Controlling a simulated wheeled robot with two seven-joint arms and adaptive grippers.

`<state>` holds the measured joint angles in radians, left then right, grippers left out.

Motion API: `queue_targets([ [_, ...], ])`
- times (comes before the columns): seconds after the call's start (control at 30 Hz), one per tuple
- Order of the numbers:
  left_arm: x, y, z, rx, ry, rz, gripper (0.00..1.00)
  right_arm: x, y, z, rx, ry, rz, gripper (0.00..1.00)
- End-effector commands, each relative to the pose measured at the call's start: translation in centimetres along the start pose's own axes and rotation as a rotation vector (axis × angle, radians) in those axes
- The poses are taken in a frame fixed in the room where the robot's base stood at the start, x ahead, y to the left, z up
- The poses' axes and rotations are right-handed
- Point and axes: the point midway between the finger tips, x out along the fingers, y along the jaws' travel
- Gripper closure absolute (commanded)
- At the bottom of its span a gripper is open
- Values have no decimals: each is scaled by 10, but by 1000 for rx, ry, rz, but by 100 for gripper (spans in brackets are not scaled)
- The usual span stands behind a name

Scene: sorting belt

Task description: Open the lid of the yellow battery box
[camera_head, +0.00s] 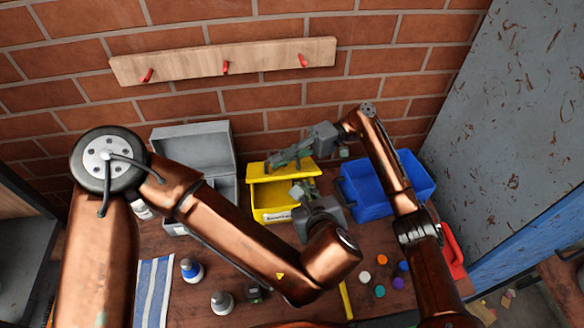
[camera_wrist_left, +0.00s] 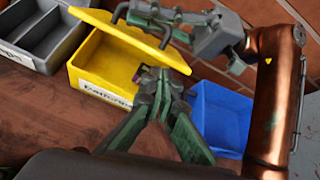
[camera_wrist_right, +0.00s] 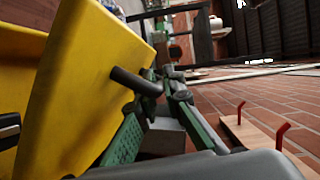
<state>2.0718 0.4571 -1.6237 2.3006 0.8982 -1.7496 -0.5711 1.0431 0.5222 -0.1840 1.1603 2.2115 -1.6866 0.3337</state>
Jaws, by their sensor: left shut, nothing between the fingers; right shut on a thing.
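The yellow battery box (camera_head: 262,200) stands on the table in the middle of the head view, with a white label on its front. Its lid (camera_wrist_left: 120,38) is tilted up, leaving a gap over the inside. My right gripper (camera_head: 274,162) is shut on the lid's dark handle (camera_wrist_right: 136,82), which also shows in the left wrist view (camera_wrist_left: 118,14). In the right wrist view the lid (camera_wrist_right: 95,85) stands steeply beside the fingers. My left gripper (camera_head: 298,189) is shut and empty, its tips (camera_wrist_left: 162,76) at the box's right side; I cannot tell whether they touch it.
A grey open box (camera_head: 192,142) stands left of the yellow box, and a blue bin (camera_head: 365,206) stands right. Bottles, a striped cloth (camera_head: 154,285) and several coloured discs lie in front. A wooden rail with red pegs (camera_head: 225,62) hangs on the brick wall behind.

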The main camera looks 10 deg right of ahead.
Motion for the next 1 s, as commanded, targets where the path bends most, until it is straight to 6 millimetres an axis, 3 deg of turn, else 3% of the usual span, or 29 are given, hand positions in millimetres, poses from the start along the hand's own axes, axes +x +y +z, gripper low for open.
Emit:
queue_targets([
  [0.1, -10, 12, 13, 153, -92, 5, 100, -1, 1, 0, 2, 2, 0, 100],
  [0.3, -10, 19, 22, 241, -144, 12, 100, -1, 0, 0, 1, 2, 0, 100],
  [0.8, 68, 19, 33, 238, -144, 13, 100, -1, 0, 0, 1, 2, 0, 100],
  [1.0, 82, 18, 35, 238, -144, 11, 100, -1, 0, 0, 1, 2, 0, 100],
])
